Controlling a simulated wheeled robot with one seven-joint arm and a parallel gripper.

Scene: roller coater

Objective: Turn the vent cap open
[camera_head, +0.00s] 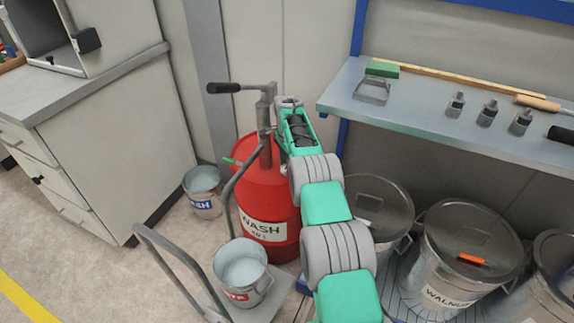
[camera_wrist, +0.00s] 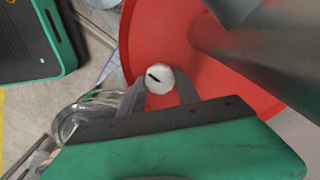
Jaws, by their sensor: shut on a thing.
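The vent cap (camera_wrist: 158,77) is a small round white cap with a dark slanted mark, on top of the red drum. In the wrist view the two grey fingers of my gripper (camera_wrist: 159,86) stand on either side of it and are shut on it. The red drum (camera_head: 262,190) stands upright, labelled "WASH", with a grey hand pump (camera_head: 267,115) rising from its top. In the head view my arm covers the cap and the fingertips.
The pump's thick pipe (camera_wrist: 240,45) passes close to my fingers. Two buckets, one labelled "WASH" (camera_head: 203,193), and a cart handle (camera_head: 170,255) are near the drum.

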